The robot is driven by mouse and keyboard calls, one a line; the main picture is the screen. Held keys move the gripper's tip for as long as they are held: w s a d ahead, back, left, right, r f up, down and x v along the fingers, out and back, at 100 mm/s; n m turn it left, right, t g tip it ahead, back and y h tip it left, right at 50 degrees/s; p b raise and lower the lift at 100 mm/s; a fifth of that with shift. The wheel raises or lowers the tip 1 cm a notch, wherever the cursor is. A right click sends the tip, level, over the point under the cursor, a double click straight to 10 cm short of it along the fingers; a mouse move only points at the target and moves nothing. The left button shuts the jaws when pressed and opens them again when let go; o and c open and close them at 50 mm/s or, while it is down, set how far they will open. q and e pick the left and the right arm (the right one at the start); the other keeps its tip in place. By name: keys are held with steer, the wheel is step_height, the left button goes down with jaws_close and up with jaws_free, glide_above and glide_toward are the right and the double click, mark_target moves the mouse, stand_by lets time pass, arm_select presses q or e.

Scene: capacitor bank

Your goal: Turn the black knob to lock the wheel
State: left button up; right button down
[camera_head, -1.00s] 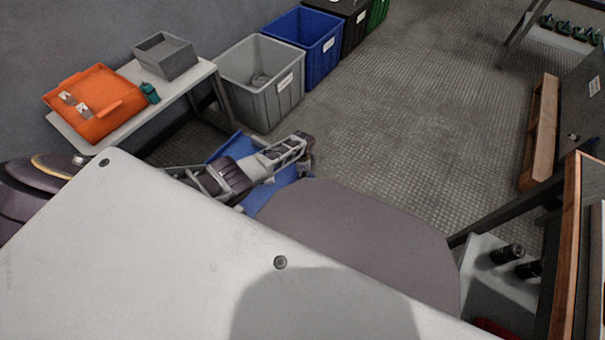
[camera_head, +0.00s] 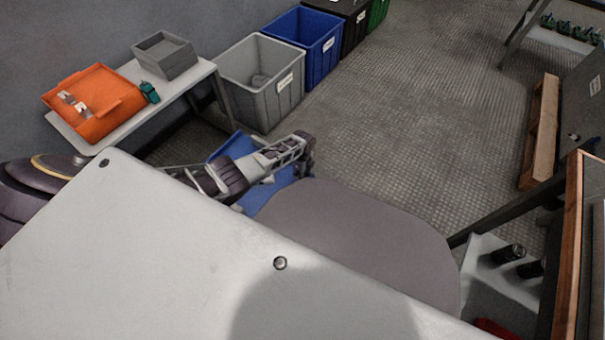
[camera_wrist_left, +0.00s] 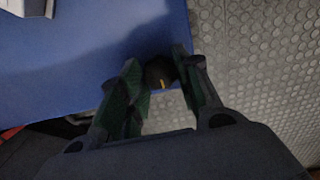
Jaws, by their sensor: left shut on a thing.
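In the left wrist view a small round black knob (camera_wrist_left: 160,73) with a yellow mark sits between the two fingers of my left gripper (camera_wrist_left: 157,62). The fingers are closed against its sides. The knob is at the edge of a blue panel (camera_wrist_left: 95,55). In the head view my left gripper (camera_head: 304,150) is beside a blue surface (camera_head: 268,200), partly covered by my arm. The knob is hidden there, and I cannot make out the wheel in either view. My right gripper is not in view.
A bench on the left holds an orange case (camera_head: 95,103) and a grey box (camera_head: 165,56). Grey (camera_head: 262,82) and blue (camera_head: 303,42) bins stand behind my gripper. A wooden pallet (camera_head: 540,130) is at the right. The textured floor between is clear.

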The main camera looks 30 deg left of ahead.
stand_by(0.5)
arm_select(q)
steer(key=o, duration=1)
steer(key=shift+o, duration=0.2)
steer(key=shift+r, duration=0.3)
steer(key=shift+r, duration=0.85)
step_height(320, 180, up, 10)
steer(key=shift+f, duration=0.15)
steer(key=shift+s, duration=0.1)
